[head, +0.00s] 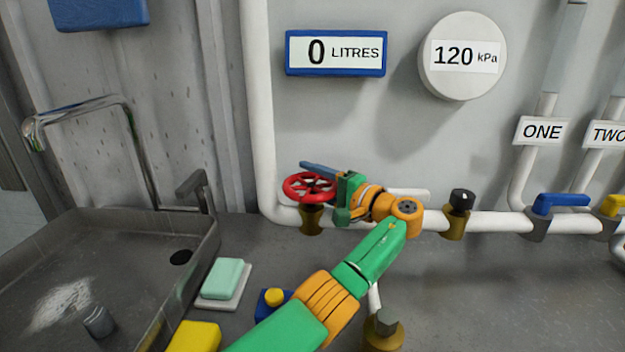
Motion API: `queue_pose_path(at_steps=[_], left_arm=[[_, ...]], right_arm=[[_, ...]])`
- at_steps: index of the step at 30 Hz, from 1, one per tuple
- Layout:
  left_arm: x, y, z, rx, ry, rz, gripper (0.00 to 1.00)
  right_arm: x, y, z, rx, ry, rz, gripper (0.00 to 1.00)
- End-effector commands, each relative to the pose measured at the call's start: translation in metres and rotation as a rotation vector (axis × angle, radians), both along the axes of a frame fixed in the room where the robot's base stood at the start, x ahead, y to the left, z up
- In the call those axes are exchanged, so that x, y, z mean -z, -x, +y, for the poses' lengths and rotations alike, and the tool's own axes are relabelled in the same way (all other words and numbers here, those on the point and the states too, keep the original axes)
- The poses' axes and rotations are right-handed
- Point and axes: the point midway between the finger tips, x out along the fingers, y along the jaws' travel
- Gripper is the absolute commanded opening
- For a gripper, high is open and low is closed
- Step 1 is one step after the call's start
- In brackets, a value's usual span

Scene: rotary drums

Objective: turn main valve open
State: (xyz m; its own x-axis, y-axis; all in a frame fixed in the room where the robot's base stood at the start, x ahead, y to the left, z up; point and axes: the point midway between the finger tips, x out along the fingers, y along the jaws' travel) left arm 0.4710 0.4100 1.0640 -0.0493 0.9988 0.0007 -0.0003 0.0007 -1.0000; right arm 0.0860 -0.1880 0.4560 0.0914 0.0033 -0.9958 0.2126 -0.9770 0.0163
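The main valve appears to be the red handwheel (309,188) on a brass body at the lower left bend of the white pipe. My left gripper (322,178) reaches it from the right. One blue-grey finger lies along the far side of the wheel's rim. The other finger is not clearly seen, so I cannot tell whether the gripper grips the rim or how wide it is. A blue display (336,53) reads 0 LITRES. A round gauge (463,56) reads 120 kPa. My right gripper is out of view.
Right along the pipe are a black-knobbed brass valve (459,212), a blue lever (560,201) and a yellow lever (613,204). A metal sink (50,270) with a tap (80,108) is at left. Green soap (223,278) and sponges lie beside my arm.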

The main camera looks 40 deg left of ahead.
Motion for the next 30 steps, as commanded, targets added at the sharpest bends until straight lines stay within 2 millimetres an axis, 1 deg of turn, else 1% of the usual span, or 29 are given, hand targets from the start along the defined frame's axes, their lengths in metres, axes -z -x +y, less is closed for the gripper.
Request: queue_pose_path(at_steps=[5, 7, 8, 12, 15, 18, 21, 30], left_arm=[[0.000, 0.000, 0.000, 0.001, 0.001, 0.000, 0.53], [0.001, -0.001, -0.004, 0.002, 0.001, -0.001, 0.53], [0.002, -0.001, -0.008, 0.003, 0.002, -0.001, 0.53], [0.004, -0.003, -0.038, 0.005, 0.003, -0.001, 0.53], [0.003, -0.003, -0.057, 0.002, 0.002, -0.001, 0.53], [0.002, -0.003, -0.068, 0.001, 0.001, 0.001, 0.53], [0.001, -0.003, -0.070, -0.001, 0.001, 0.000, 0.53], [0.000, -0.003, -0.070, -0.001, 0.001, -0.001, 0.53]], right_arm=[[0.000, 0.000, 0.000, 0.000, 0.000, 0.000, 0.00], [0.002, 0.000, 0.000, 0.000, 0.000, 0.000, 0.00], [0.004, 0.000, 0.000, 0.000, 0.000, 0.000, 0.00], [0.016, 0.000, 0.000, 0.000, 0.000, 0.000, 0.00], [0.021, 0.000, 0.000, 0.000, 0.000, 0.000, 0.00], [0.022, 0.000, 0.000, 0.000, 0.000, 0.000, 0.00], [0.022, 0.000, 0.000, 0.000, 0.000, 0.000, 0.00], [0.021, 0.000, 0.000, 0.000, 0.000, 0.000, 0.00]])
